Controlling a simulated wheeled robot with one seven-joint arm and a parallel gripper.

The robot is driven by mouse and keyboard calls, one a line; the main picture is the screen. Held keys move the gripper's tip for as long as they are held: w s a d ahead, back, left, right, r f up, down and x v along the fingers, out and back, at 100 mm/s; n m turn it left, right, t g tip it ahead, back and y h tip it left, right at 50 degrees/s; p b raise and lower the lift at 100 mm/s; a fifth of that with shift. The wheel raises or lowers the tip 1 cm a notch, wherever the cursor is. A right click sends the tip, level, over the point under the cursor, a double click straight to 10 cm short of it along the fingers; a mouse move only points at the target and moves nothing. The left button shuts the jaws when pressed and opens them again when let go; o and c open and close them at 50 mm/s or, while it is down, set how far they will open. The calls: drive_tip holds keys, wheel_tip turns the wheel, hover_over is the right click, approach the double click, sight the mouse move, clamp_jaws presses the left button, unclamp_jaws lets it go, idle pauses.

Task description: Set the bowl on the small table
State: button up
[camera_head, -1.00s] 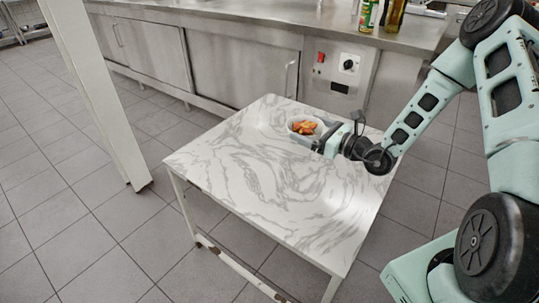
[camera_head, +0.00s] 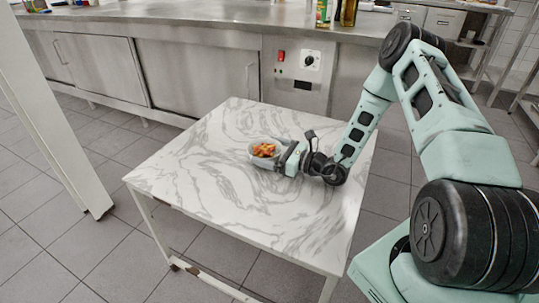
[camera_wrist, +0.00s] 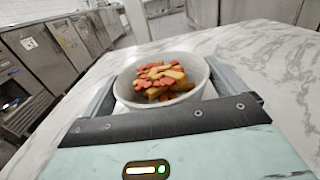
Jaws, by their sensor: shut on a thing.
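The bowl (camera_head: 256,160) is white and holds pieces of red and yellow food. It also shows in the wrist view (camera_wrist: 196,97), upright between my gripper's two fingers. My gripper (camera_head: 283,156) is shut on the bowl. The small table (camera_head: 200,195) has a white top with grey marbling and pale legs. The bowl is over the tabletop, right of its middle and towards the back. Whether its base touches the table cannot be told.
A steel counter (camera_head: 200,80) with cabinets runs behind the table, with bottles (camera_head: 348,12) and a can (camera_head: 323,12) on top. A white post (camera_head: 55,130) stands at the left. The rest of the tabletop is bare.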

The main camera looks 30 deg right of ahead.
drive_tip(key=shift+f, duration=0.25)
drive_tip(key=shift+f, duration=0.1)
